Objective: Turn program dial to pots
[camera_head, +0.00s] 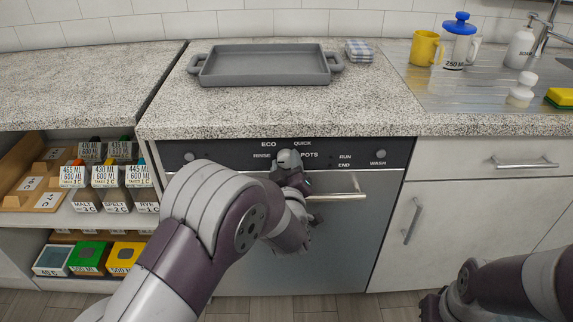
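The program dial (288,157) is a grey knob on the dark control panel (225,157) of the dishwasher, ringed by the labels RINSE, ECO, QUICK and POTS. POTS is printed to its right. My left gripper (289,172) is at the dial, its arm coming up from the lower left. The hand covers the lower part of the dial, and its fingers are too small and overlapped to tell whether they grip it. Which label the dial points at cannot be made out. My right arm shows at the lower right, with its gripper out of view.
The dishwasher handle (345,196) runs below the panel, close to my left wrist. A grey tray (265,66) sits on the counter above. Shelves with labelled bins are at left.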

